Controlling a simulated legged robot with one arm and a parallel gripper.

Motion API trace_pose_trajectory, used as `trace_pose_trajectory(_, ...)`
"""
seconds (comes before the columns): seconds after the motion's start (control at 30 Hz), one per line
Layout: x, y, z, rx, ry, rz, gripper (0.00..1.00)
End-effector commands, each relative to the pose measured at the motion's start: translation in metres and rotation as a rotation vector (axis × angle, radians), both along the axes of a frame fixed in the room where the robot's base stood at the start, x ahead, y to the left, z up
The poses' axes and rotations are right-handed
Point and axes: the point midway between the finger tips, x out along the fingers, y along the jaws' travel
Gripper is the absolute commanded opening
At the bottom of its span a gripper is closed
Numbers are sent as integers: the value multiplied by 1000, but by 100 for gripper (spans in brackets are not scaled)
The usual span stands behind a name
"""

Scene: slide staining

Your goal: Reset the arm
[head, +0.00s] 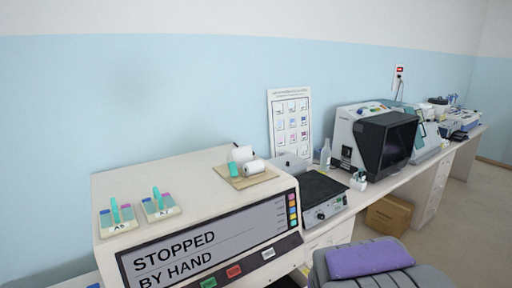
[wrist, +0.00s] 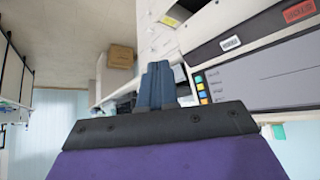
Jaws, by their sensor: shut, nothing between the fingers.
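My gripper (wrist: 156,68) shows in the wrist view as two blue-grey fingers pressed together beyond a dark bolted bar. The fingers are shut with nothing between them and hang in open air, apart from the bench things behind them. I cannot make out the fingertips in the head view. A large white staining machine (head: 190,194) stands in front of me in the head view, its grey panel (head: 205,243) reading "STOPPED BY HAND". The same panel shows turned around at the right of the wrist view (wrist: 258,75).
Two small slide holders (head: 118,225) (head: 160,212) and a brown board (head: 245,178) with white rolls lie on the machine. A black-topped device (head: 318,188), a bottle (head: 325,155) and a dark monitor (head: 388,143) stand along the bench. A cardboard box (head: 389,214) sits below.

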Motion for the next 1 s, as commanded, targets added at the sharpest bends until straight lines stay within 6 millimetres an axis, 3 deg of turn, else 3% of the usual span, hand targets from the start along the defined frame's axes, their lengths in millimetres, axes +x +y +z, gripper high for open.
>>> trace_pose_trajectory(0.27, -129, -1, 25, 1, 320, -21, 0)
trace_pose_trajectory(0.5, -253, 23, 42, 60, 611, 60, 0)
trace_pose_trajectory(0.6, -296, 33, 48, 86, 712, 107, 0)
trace_pose_trajectory(0.7, -327, 41, 54, 106, 779, 148, 0)
trace_pose_trajectory(0.8, -345, 45, 57, 116, 822, 173, 0)
trace_pose_trajectory(1.0, -352, 47, 58, 120, 838, 183, 0)
